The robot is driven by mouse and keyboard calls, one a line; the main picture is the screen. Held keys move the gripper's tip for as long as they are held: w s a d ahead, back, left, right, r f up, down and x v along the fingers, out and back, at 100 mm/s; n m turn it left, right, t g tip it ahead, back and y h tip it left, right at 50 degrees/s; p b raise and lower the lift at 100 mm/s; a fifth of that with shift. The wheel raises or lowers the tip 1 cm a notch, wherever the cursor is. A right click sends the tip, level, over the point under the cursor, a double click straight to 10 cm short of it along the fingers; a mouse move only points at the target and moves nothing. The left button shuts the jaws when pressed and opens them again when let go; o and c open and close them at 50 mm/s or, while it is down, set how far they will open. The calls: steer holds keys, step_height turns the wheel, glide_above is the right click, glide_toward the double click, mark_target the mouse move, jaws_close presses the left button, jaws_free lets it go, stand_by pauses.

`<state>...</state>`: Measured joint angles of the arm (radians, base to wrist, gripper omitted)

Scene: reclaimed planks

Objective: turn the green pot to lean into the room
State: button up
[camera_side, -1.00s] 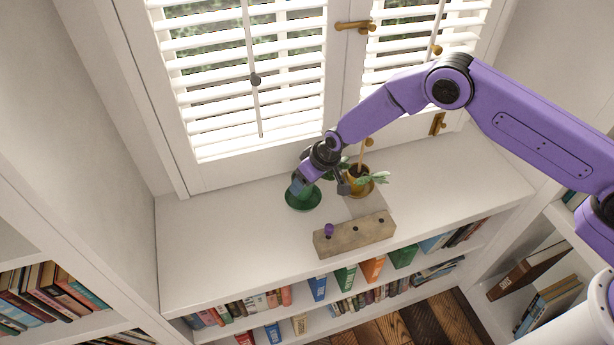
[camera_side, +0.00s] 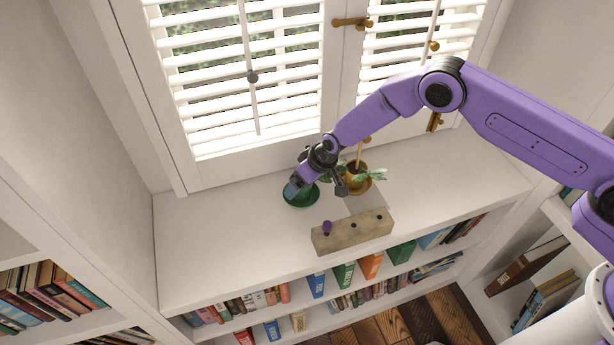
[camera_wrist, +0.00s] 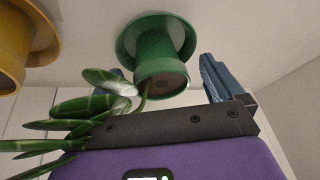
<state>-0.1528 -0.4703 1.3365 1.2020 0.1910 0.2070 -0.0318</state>
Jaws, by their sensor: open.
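The green pot (camera_wrist: 163,62) shows in the wrist view on its green saucer, its mouth towards the camera. Its pale-veined leaves (camera_wrist: 75,118) spread to the left, across the front of my gripper (camera_wrist: 162,74). My gripper is open, with a blue finger to the right of the pot and the other finger mostly hidden behind a leaf on the left. I cannot tell whether either finger touches the pot. In the side view my gripper (camera_side: 306,188) is over the green saucer (camera_side: 300,202) and hides most of the pot.
A yellow pot (camera_side: 358,183) with a plant stands close to the right. A wooden block (camera_side: 352,233) with a purple knob (camera_side: 327,227) lies in front. Shuttered windows (camera_side: 240,85) rise behind. The shelf top (camera_side: 215,240) is clear on the left.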

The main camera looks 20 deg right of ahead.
steer(key=v, duration=1.7)
steer(key=shift+r, duration=0.2)
steer(key=shift+s+d, duration=0.1)
steer(key=s+d+r+n+g+h, duration=0.1)
steer(key=s+d+r, duration=0.3)
steer(key=s+d, duration=0.4)
steer(key=s+d+r+n+g, duration=0.1)
steer(key=s+d+r+n, duration=0.2)
steer(key=s, duration=1.2)
steer(key=s+d+r+n+g+h, duration=0.1)
steer(key=s+d+r+n, duration=0.2)
steer(key=s+d+r, duration=0.3)
steer(key=s+d, duration=0.5)
steer(key=d, duration=0.1)
steer(key=shift+s+d+r+h, duration=0.3)
steer(key=shift+d+r, duration=0.05)
steer(key=shift+r, duration=0.05)
steer(key=shift+s+d, duration=0.35)
steer(key=shift+d, duration=0.05)
steer(key=shift+c, duration=0.3)
